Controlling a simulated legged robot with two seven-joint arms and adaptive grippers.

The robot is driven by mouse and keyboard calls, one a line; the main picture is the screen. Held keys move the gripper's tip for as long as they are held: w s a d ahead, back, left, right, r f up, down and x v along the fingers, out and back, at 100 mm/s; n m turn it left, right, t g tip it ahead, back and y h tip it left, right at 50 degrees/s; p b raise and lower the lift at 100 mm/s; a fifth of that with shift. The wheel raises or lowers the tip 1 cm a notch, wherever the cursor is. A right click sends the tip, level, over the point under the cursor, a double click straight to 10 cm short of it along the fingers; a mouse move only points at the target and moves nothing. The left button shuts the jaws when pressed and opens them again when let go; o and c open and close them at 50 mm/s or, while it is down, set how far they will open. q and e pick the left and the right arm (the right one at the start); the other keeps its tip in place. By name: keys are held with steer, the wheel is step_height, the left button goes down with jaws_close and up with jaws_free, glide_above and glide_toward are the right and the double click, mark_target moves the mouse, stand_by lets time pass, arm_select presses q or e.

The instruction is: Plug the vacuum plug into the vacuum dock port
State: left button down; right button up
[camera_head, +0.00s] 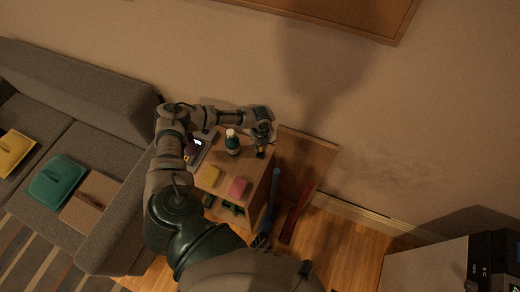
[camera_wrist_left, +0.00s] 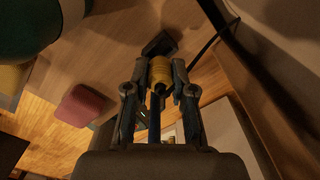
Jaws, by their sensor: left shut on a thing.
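My left gripper (camera_head: 262,147) reaches over the right end of the small wooden table in the head view. In the left wrist view the left gripper (camera_wrist_left: 160,82) is shut on a ribbed yellow cylinder, which looks like the vacuum plug (camera_wrist_left: 160,70). A dark block (camera_wrist_left: 159,45) lies just beyond the yellow piece, with a black cable (camera_wrist_left: 212,40) close by. I cannot tell whether the block is part of the plug or the dock port. I cannot tell the dock port apart in either view. My right gripper is not in view.
On the wooden table (camera_head: 222,173) stand a dark bottle (camera_head: 232,142), a yellow sponge (camera_head: 208,176) and a pink sponge (camera_head: 238,187). A blue long tool (camera_head: 272,200) and a red one (camera_head: 297,214) stand right of it. A grey sofa (camera_head: 95,95) is left; the wall is behind.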

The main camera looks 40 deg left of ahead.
arm_select(q)
steer(key=r, duration=0.5)
steer(key=r+p, duration=0.1)
steer(key=r, duration=0.1)
steer(key=shift+w+d+r, duration=0.1)
steer(key=shift+d+r, duration=0.05)
steer(key=shift+d, duration=0.15)
steer(key=d+r+n, duration=1.5)
steer(key=d+n, duration=0.3)
steer(key=n, duration=0.4)
steer(key=shift+w+n, duration=0.35)
steer(key=shift+n, duration=0.05)
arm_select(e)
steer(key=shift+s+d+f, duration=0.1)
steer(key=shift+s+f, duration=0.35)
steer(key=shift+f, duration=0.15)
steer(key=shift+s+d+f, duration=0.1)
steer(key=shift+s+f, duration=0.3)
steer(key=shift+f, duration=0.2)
arm_select(q)
steer(key=shift+d+r+n, duration=0.15)
steer(key=shift+r+n, duration=0.05)
steer(key=shift+n, duration=0.1)
steer(key=shift+s, duration=0.1)
